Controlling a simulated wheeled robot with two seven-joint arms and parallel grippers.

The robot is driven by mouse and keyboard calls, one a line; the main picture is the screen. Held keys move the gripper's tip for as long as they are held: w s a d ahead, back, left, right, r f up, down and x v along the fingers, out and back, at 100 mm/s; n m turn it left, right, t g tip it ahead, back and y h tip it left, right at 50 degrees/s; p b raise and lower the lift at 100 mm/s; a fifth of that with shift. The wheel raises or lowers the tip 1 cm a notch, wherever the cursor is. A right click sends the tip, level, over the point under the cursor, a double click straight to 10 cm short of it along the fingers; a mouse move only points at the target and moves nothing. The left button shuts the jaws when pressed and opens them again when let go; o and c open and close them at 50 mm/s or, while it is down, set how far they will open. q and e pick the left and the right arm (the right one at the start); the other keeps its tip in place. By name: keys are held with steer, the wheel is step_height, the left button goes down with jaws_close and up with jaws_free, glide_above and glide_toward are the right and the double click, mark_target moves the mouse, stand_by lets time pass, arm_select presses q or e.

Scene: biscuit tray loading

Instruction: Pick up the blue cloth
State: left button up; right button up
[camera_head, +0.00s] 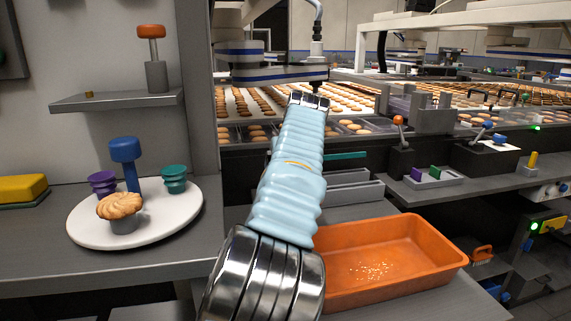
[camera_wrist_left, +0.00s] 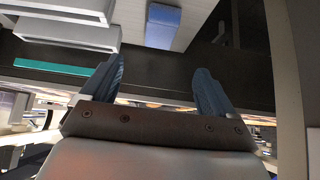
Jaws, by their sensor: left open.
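My left gripper (camera_wrist_left: 160,66) shows in the left wrist view with its two blue-grey fingers spread wide and nothing between them. Beyond the fingers, a flat blue patch (camera_wrist_left: 163,25) lies on a grey surface at the top of that view. It looks like the blue cloth, but I cannot make out its folds or edges well. The gripper is apart from it. In the head view I find no blue cloth; an arm link in a pale blue sleeve hides the middle. No gripper fingers show there, and my right gripper is not in view.
An orange bin (camera_head: 437,240) with crumbs stands right of centre. Grey trays (camera_head: 352,194) lie behind it, near a teal strip (camera_wrist_left: 62,67). A white plate (camera_head: 88,232) with cups and a biscuit is on the left counter. A biscuit conveyor (camera_head: 240,103) runs behind.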

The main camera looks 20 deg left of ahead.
arm_select(q)
steer(key=x, duration=1.3)
steer(key=shift+w+a+f+p, duration=0.15)
steer(key=shift+w+f+p, duration=0.1)
steer(key=shift+p, duration=0.05)
